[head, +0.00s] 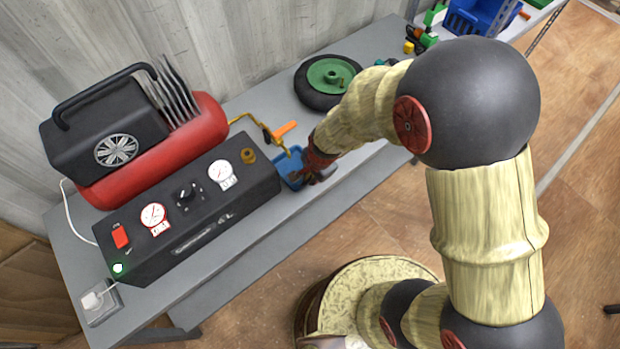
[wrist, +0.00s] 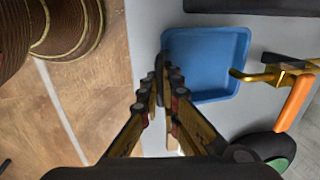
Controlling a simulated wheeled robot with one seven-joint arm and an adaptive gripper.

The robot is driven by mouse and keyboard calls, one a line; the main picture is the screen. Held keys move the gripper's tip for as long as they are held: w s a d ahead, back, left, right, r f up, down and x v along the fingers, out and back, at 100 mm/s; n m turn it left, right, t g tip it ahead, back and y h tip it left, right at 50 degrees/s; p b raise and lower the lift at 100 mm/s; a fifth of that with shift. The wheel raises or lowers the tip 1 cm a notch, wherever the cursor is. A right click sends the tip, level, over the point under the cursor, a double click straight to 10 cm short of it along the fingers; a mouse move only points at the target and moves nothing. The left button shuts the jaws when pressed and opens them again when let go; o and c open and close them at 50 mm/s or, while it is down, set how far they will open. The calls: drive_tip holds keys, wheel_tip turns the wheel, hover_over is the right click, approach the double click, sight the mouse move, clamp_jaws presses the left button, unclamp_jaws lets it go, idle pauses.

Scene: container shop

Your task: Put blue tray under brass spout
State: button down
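The blue tray (head: 284,165) lies on the grey bench beside the black control box, partly hidden by my gripper in the head view. The wrist view shows the tray (wrist: 212,60) from above, empty and flat. The brass spout (wrist: 245,75) reaches in from the right, its tip overlapping the tray's right side in that view. In the head view the spout (head: 286,150) ends just above the tray. My gripper (wrist: 165,74) is at the tray's left wall, with its fingers drawn close together on that wall. It also shows in the head view (head: 303,174).
An orange lever (head: 284,129) sits on the spout's pipe. A red compressor (head: 190,140) and the black control box (head: 190,220) stand left. A green-hubbed wheel (head: 327,80) lies behind. A blue crate (head: 478,18) is at far right. The bench's front edge is close to the tray.

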drive_tip(key=shift+w+a+f, duration=0.2)
drive_tip(key=shift+w+f, duration=0.05)
drive_tip(key=shift+f, duration=0.25)
drive_tip(key=shift+f+b, duration=0.3)
drive_tip(key=shift+b, duration=0.05)
drive_tip(key=c, duration=2)
unclamp_jaws()
drive_tip(key=shift+c, duration=0.2)
